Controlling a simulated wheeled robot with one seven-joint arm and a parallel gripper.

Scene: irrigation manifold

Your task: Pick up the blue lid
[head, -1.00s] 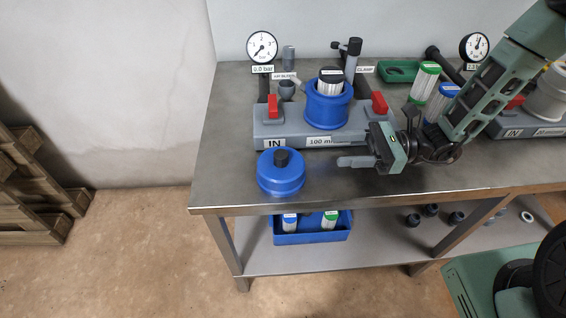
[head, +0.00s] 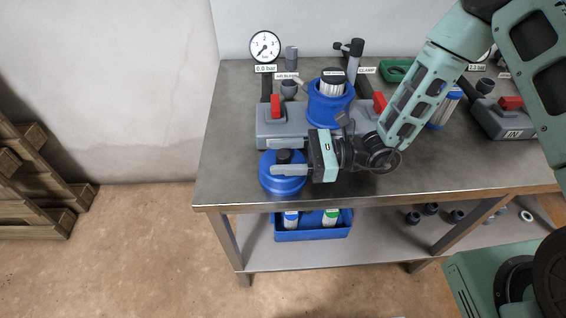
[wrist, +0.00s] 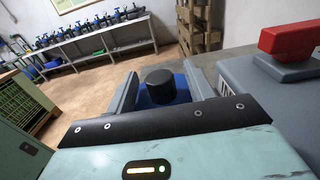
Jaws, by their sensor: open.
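The blue lid (head: 282,183) is round with a black knob (head: 284,156) on top. It sits on the metal bench, in front of the left part of the grey manifold. My gripper (head: 288,169) is at the lid, with its fingers level with the knob. In the wrist view the gripper (wrist: 162,92) is open, one finger on each side of the black knob (wrist: 160,86). The knob stands between the fingers, with a gap visible on both sides.
The grey manifold (head: 283,128) with red valve handles (head: 276,106) stands close behind. Its blue housing (head: 329,104) holds a white cartridge. A blue bin (head: 313,234) with cartridges is on the lower shelf. The bench's front left (head: 228,187) is clear.

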